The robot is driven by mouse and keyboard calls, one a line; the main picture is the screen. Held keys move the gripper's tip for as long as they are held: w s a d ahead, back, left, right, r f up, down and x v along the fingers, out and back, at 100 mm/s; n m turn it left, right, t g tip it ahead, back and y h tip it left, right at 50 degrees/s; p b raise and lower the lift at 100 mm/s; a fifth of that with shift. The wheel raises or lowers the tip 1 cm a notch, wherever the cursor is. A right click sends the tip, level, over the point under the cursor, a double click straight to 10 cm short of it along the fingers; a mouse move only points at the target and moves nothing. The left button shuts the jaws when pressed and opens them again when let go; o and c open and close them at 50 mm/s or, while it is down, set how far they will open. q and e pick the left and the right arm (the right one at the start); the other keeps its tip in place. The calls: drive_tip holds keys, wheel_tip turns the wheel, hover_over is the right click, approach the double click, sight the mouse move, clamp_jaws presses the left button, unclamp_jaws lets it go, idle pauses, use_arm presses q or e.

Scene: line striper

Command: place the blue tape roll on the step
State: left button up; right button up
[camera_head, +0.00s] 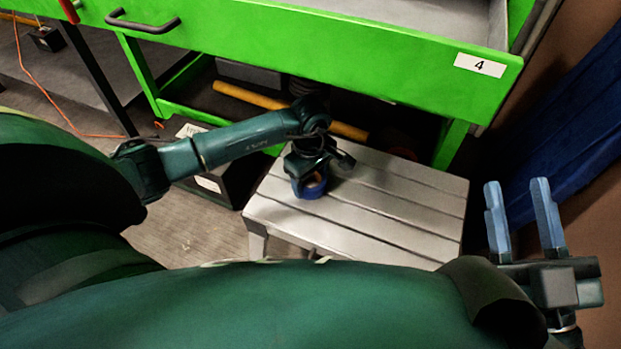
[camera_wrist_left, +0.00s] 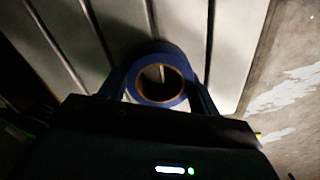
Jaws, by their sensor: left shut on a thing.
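The blue tape roll (camera_head: 311,188) is in my left gripper (camera_head: 312,178), over the left part of the grey slatted step (camera_head: 400,204). In the left wrist view the roll (camera_wrist_left: 160,84) sits between the two fingers, its round hole facing the camera, with the step's slats (camera_wrist_left: 105,30) behind it. The left gripper points down and is shut on the roll. I cannot tell whether the roll touches the step's top. My right gripper (camera_head: 524,220) is open and empty, to the right of the step, with its fingers pointing up in the picture.
A green workbench (camera_head: 330,50) with a "4" label stands behind the step. A dark box (camera_head: 222,172) is on the floor left of the step. A yellow bar (camera_head: 250,96) lies under the bench. Blue cloth (camera_head: 570,130) hangs at the right. Most of the step's top is bare.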

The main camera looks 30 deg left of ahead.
use_arm(q)
drive_tip(key=shift+f, duration=0.15)
drive_tip(key=o, duration=1)
use_arm(e)
drive_tip(key=shift+w+r+y, duration=0.1)
drive_tip(key=shift+r+y, duration=0.1)
drive_tip(key=shift+y, duration=0.1)
use_arm(q)
drive_tip(key=shift+r, duration=0.45)
wheel_tip(320, 180, up, 6)
drive_tip(key=p, duration=0.2)
drive_tip(key=shift+f+p, duration=0.25)
drive_tip(key=shift+p, duration=0.15)
drive_tip(key=shift+r, duration=0.7)
use_arm(e)
drive_tip(key=f+h, duration=0.1)
drive_tip(key=s+f+m+g+h, duration=0.1)
drive_tip(key=f, duration=0.1)
drive_tip(key=shift+m, duration=0.3)
